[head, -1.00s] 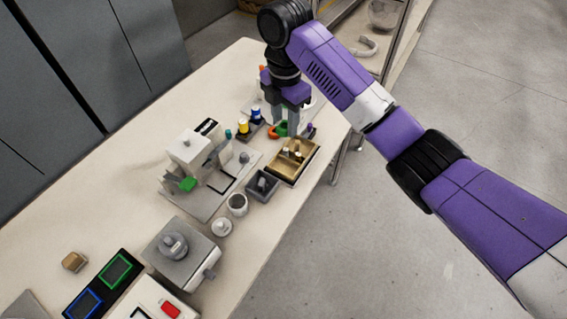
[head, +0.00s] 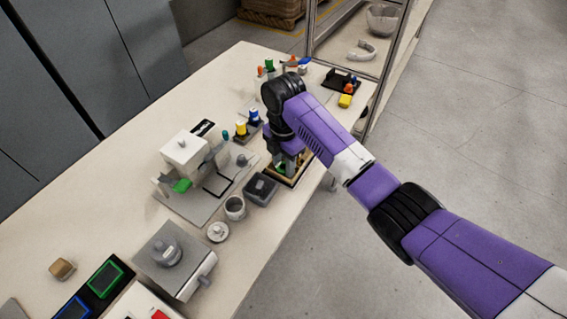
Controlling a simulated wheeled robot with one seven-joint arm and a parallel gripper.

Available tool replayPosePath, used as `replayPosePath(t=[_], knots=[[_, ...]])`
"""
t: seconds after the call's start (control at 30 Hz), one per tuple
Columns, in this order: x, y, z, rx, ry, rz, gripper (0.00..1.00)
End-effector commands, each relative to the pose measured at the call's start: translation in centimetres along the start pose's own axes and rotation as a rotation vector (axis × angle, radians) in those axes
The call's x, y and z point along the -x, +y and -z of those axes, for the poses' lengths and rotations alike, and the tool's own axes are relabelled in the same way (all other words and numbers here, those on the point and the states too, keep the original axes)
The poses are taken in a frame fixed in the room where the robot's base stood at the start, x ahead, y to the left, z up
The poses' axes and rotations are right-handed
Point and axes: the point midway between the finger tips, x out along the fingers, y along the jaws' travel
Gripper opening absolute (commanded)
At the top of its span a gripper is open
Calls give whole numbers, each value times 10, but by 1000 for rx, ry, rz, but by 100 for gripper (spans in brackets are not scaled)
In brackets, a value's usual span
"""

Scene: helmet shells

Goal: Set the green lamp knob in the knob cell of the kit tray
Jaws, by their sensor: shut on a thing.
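My gripper (head: 284,165) is shut on the green lamp knob (head: 280,169), of which only a small green patch shows between the fingers. The gripper points down over the tan kit tray (head: 296,182) near the table's right edge. My wrist and fingers cover most of the tray and its cells. I cannot tell which cell the knob is over, or whether it touches the tray.
A dark grey bin (head: 261,190) stands just left of the tray, with a grey cup (head: 235,208) beyond it. A fixture with a green part (head: 182,186) is further left. Blue and yellow pieces (head: 241,129) stand behind. A black tray (head: 342,80) lies at the far end.

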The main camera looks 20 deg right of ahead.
Motion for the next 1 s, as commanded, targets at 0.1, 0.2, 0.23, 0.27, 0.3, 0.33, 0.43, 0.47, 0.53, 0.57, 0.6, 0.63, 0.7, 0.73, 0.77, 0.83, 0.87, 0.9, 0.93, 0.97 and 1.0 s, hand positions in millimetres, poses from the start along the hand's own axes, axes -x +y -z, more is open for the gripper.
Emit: replayPosePath(t=[0.1,0.2,0.23,0.27,0.3,0.33,0.43,0.47,0.53,0.57,0.6,0.63,0.7,0.73,0.77,0.83,0.87,0.9,0.93,0.97,1.0], knots=[[-2,0,0,0,-1,-1,0],[-2,0,0,1,-1,-1,0],[-2,0,0,1,-1,-1,0],[-2,0,0,1,-1,-1,0],[-3,0,0,1,-1,-1,0],[-4,0,0,1,-1,-1,0],[-5,0,0,0,-1,-1,43],[-5,0,0,0,-1,-1,47],[-5,0,0,0,-1,-1,47],[-5,0,0,0,-1,-1,47],[-5,0,0,0,-1,-1,47],[-5,0,0,0,-1,-1,47],[-4,0,0,0,-1,-1,47],[-4,0,0,0,-1,-1,47],[-4,0,0,0,-1,-1,47],[0,0,0,1,-1,-2,47],[2,1,0,1,-1,-2,47],[6,1,0,1,-1,-3,47],[9,1,0,1,-1,-4,47],[14,1,0,1,-2,-4,47],[21,1,0,2,-2,-5,47]])
